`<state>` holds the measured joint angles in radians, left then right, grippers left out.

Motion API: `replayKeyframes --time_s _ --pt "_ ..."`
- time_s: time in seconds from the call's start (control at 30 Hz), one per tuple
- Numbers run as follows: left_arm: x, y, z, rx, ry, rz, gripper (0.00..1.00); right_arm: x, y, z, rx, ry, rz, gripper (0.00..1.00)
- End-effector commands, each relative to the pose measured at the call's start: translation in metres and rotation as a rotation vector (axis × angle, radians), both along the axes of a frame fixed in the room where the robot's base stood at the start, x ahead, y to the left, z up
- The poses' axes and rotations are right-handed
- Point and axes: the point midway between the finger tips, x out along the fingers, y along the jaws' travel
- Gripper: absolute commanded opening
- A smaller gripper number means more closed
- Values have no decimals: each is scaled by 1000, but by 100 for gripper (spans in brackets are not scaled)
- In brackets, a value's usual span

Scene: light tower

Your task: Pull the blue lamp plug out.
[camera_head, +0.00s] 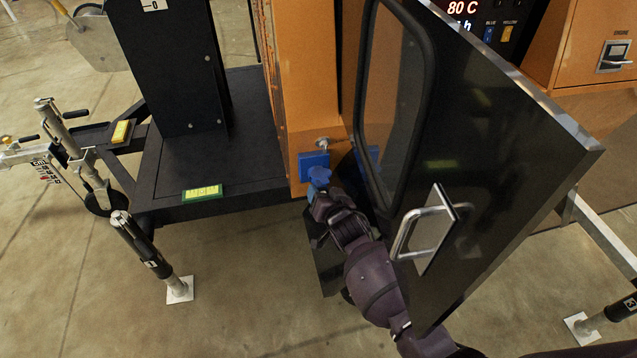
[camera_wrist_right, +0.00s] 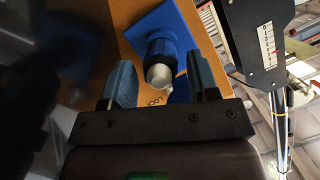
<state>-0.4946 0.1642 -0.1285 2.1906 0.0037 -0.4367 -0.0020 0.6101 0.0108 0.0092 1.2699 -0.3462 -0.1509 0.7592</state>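The blue socket plate (camera_head: 313,159) is on the lower part of the orange cabinet post. In the right wrist view, the blue lamp plug (camera_wrist_right: 162,43) sits in the blue socket plate (camera_wrist_right: 172,22), with a pale rounded end facing me. My right gripper (camera_head: 319,186) is right at the plug in the head view and hides part of it. In the wrist view, the fingers of my right gripper (camera_wrist_right: 161,70) stand one on each side of the plug, with a visible gap on both sides, so it is open. My left gripper is not in view.
The open dark door (camera_head: 500,140) with its metal handle (camera_head: 425,230) stands close to the right of my right arm. A black base platform (camera_head: 240,145) lies left of the post. A stabilizer leg (camera_head: 150,255) stands on the floor at front left.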

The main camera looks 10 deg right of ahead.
Motion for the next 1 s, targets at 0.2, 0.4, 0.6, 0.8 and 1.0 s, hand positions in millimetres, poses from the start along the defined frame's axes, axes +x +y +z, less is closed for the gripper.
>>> replayKeyframes --time_s 0.2,0.4,0.6,0.8,1.0 --pt "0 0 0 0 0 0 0 0 0 0 0 0 0 21" --pt "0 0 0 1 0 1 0 0 0 0 0 -1 0 4" --pt "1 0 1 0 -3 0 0 -1 0 1 0 -1 0 4" --pt "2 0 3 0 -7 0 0 -3 0 1 0 -1 0 4" --pt "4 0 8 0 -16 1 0 -9 0 2 -1 -2 0 4"
